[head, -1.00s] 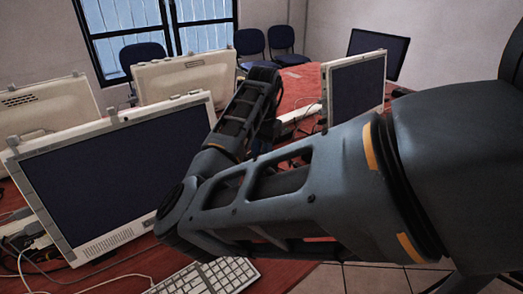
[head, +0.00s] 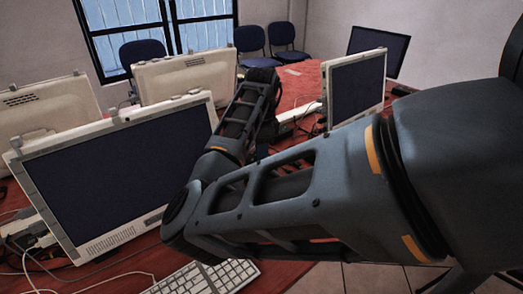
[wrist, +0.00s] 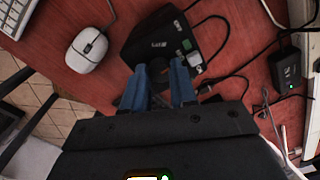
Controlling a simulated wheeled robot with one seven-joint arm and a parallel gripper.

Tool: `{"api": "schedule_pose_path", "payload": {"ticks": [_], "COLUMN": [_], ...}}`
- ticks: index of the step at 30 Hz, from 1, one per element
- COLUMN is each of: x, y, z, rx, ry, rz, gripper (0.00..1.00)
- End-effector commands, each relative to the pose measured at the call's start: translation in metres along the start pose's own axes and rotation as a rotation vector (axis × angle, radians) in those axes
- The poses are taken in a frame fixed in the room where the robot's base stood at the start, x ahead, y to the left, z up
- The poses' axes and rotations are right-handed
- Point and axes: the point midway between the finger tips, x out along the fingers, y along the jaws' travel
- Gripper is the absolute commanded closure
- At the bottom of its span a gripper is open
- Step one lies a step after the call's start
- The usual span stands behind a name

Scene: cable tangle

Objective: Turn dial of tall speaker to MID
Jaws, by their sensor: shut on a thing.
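In the wrist view, a black box-shaped speaker (wrist: 160,40) stands on the red table, with small white and green marks on its upper face. My gripper (wrist: 160,76) has blue fingertips and is over the near edge of this speaker. It is shut on a small dark part between the fingertips, which looks like the dial. The dial's pointer and its MID mark cannot be made out. In the head view my arm covers the gripper and the speaker.
A white mouse (wrist: 87,50) and a keyboard (wrist: 14,14) lie left of the speaker. A smaller black box (wrist: 286,70) with a green light and loose black cables lie to the right. Monitors (head: 120,170) stand on the table (head: 300,85) around my arm.

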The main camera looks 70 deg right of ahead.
Motion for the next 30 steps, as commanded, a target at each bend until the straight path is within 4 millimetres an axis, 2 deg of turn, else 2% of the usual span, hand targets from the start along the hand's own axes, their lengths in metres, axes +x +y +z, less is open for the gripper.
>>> {"api": "schedule_pose_path", "payload": {"ticks": [9,23,24,30], "x": [-0.0006,-0.0007,-0.0007,-0.0004], "y": [-0.0005,-0.0005,-0.0005,-0.0003], "z": [0.0003,0.0002,0.0002,0.0002], "rx": [0.09,0.101,0.101,0.1], "ry": [0.002,0.003,0.003,0.003], "rz": [-0.002,-0.002,-0.002,-0.001], "gripper": [1.0,1.0,0.71,0.51]}}
